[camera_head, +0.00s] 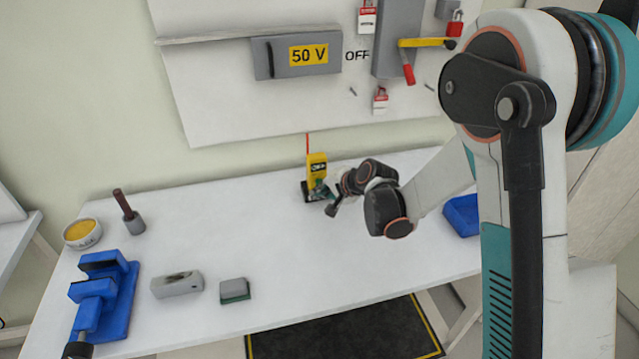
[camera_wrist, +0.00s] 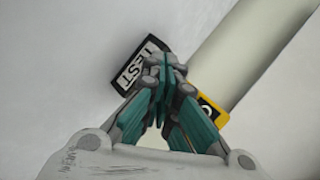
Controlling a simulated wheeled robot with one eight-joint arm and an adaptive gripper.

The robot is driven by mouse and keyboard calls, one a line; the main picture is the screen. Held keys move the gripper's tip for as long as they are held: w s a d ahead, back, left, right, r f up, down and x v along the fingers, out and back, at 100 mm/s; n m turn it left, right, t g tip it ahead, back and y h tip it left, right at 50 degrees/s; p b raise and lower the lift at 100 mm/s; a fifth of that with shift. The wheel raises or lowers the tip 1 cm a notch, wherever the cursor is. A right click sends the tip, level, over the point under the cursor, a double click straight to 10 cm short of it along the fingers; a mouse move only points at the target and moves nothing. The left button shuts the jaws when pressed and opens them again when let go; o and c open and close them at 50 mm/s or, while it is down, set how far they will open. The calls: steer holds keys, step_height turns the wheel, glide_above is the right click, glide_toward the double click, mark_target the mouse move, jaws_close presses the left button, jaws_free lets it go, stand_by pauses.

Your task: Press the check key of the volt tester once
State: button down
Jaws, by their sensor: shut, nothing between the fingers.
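The volt tester (camera_head: 317,163) is a yellow unit with a dark display and a red probe on top. It stands upright on the bench near the back wall. My gripper (camera_head: 326,191) is shut and empty, close in front of the tester's lower part and hiding some of it. In the wrist view, my gripper (camera_wrist: 166,68) has its fingertips together beside a black plate with white "TEST" lettering (camera_wrist: 137,68). Part of the yellow tester body (camera_wrist: 207,108) shows right of the fingers. I cannot tell whether the fingertips touch anything; the check key is not clearly visible.
The white bench (camera_head: 330,270) holds a blue vise (camera_head: 118,300), a round yellow-filled tin (camera_head: 82,233), a dark-handled tool (camera_head: 128,213), a grey block (camera_head: 177,285), a small grey-green block (camera_head: 234,290) and a blue bin (camera_head: 461,214). The bench's middle is clear.

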steer(key=shift+w+a, duration=0.2)
steer(key=shift+w, duration=0.45)
stand_by(0.8)
stand_by(0.5)
steer(key=shift+s+d+b, duration=0.2)
steer(key=shift+s, duration=0.35)
steer(key=shift+s+d+b, duration=0.15)
steer(key=shift+s, duration=0.35)
steer(key=shift+s+d+b, duration=0.15)
steer(key=shift+s+d, duration=0.15)
steer(key=shift+s, duration=0.5)
steer(key=shift+s+d+b, duration=0.2)
steer(key=shift+s+d, duration=0.05)
steer(key=shift+s, duration=0.55)
steer(key=shift+s+d+b, duration=0.15)
steer(key=shift+s+d, duration=0.15)
steer(key=shift+s, duration=0.5)
